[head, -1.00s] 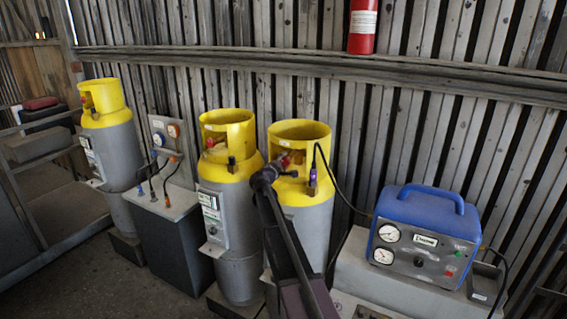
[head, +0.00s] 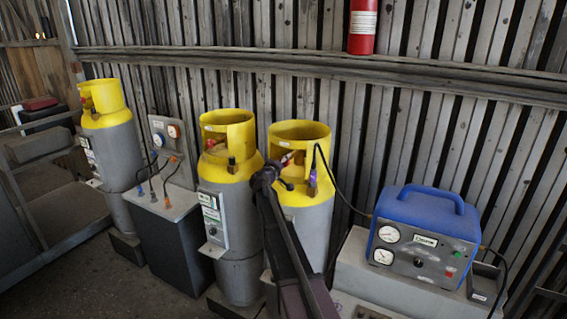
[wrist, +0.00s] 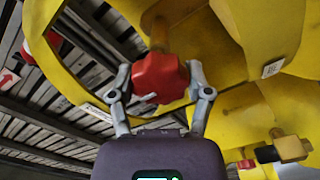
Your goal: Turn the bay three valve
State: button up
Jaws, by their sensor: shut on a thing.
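Several grey cylinders with yellow collars stand along the wall. My gripper (head: 286,161) reaches into the collar opening of the rightmost one (head: 312,225). In the wrist view my gripper (wrist: 160,85) is shut on a red valve knob (wrist: 157,79), one finger on each side. The knob sits on a brass-coloured stem inside the yellow collar (wrist: 235,30). In the head view the gripper and wrist mostly hide this knob. A second brass fitting with a black end (wrist: 284,151) shows at the lower right of the wrist view.
A black hose with a purple fitting (head: 313,178) hangs close right of my gripper. A blue gauge unit (head: 425,235) stands at right. The middle cylinder (head: 229,210) stands close on the left. A red extinguisher (head: 362,27) hangs above.

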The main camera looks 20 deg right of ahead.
jog(key=shift+d, duration=0.1)
dwell(0.3)
jog(key=o, duration=1.1)
jog(key=shift+d, duration=0.1)
jog(key=shift+o, duration=0.2)
jog(key=v, duration=1.2)
